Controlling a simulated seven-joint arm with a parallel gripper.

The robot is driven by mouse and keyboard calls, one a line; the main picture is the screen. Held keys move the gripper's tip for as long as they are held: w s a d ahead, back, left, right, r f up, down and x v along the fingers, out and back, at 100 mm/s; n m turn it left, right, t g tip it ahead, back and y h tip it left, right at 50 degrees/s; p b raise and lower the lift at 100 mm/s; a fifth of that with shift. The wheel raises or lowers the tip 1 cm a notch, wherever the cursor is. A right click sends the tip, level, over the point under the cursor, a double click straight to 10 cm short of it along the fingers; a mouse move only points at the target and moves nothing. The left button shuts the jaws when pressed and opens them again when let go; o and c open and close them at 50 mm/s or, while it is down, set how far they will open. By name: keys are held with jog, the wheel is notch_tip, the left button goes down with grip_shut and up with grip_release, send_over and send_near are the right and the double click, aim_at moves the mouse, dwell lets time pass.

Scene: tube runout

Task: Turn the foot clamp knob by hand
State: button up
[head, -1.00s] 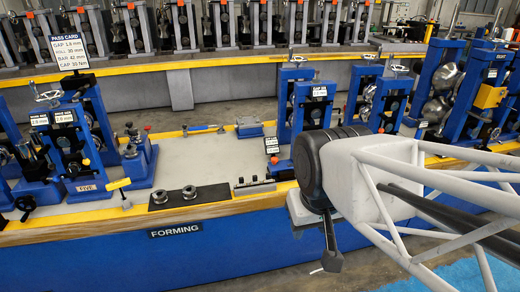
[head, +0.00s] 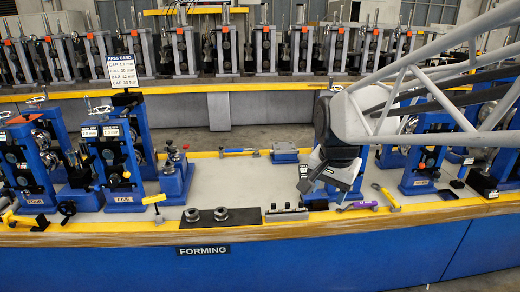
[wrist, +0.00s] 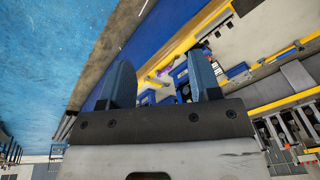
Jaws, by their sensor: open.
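My gripper (head: 318,180) hangs over the front right part of the grey bench top, tilted down and to the left. In the wrist view its two blue-grey fingers (wrist: 160,82) are apart with nothing between them. A black knob (head: 67,208) sits low at the foot of the blue roll stand marked FIVE (head: 117,170), far to the left of my gripper. I cannot tell for sure whether it is the foot clamp knob. A yellow T-handle (head: 154,200) stands right of that stand. The knob is not recognisable in the wrist view.
Two dark rings (head: 207,214) lie on a black mat at the front edge. A purple-handled tool (head: 358,206) and a yellow wrench (head: 386,196) lie near my gripper. A pass card (head: 126,68) stands behind the FIVE stand. The middle of the bench top is mostly clear.

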jog(key=w+d+f+m, duration=0.2)
jog(key=w+m, duration=0.3)
jog(key=w, duration=0.6)
jog(key=w+d+f+m+g, duration=0.1)
jog(key=w+d+f+m, duration=0.2)
jog(key=w, duration=0.7)
jog(key=w+d+f+m, duration=0.1)
jog(key=w+f+m, duration=0.1)
jog(key=w+m, duration=0.65)
jog(key=w+d+f+m, duration=0.2)
jog(key=w+f+m, duration=0.1)
jog(key=w+f, duration=0.4)
jog(key=w+d+f+m, duration=0.3)
jog(key=w+f+m, duration=0.1)
jog(key=w+f, duration=0.4)
jog(key=w+d+f+m+g, duration=0.1)
jog(key=w+f+m, duration=0.3)
jog(key=w+f, duration=0.4)
jog(key=shift+w+d+f+m, duration=0.1)
jog(key=shift+w+d, duration=0.15)
jog(key=shift+w, duration=0.25)
jog(key=shift+w+d+r+m, duration=0.1)
jog(key=shift+w+d, duration=0.1)
jog(key=shift+w, duration=0.3)
jog(key=shift+w+d+f+m, duration=0.1)
jog(key=shift+w+d, duration=0.15)
jog(key=shift+w, duration=0.25)
jog(key=shift+w+d+f, duration=0.1)
jog(key=shift+w+f, duration=0.15)
jog(key=shift+f, duration=0.15)
